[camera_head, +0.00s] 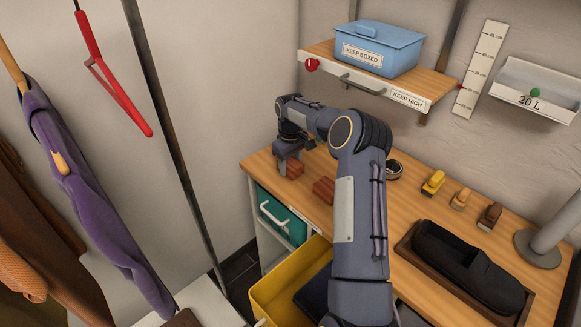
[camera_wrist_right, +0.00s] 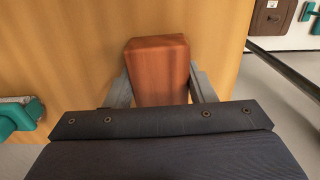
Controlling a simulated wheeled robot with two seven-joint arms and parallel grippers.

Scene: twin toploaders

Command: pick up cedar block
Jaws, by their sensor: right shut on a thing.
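A reddish-brown cedar block (camera_head: 294,171) is at the far left end of the wooden worktop, directly under my right gripper (camera_head: 286,163). In the right wrist view the block (camera_wrist_right: 158,72) stands between the two grey fingers of my right gripper (camera_wrist_right: 160,88), which are shut on its sides. Whether the block touches the worktop cannot be told. A second reddish-brown block (camera_head: 323,189) lies on the worktop a little to the right, apart from the gripper. My left gripper is not in view.
A yellow bin (camera_head: 268,300) and a teal drawer (camera_head: 281,219) are at the worktop's front. Small figures, including a yellow one (camera_head: 433,183), and a dark tray (camera_head: 410,254) are to the right. A shelf (camera_head: 325,52) with a blue box (camera_head: 379,48) hangs above.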

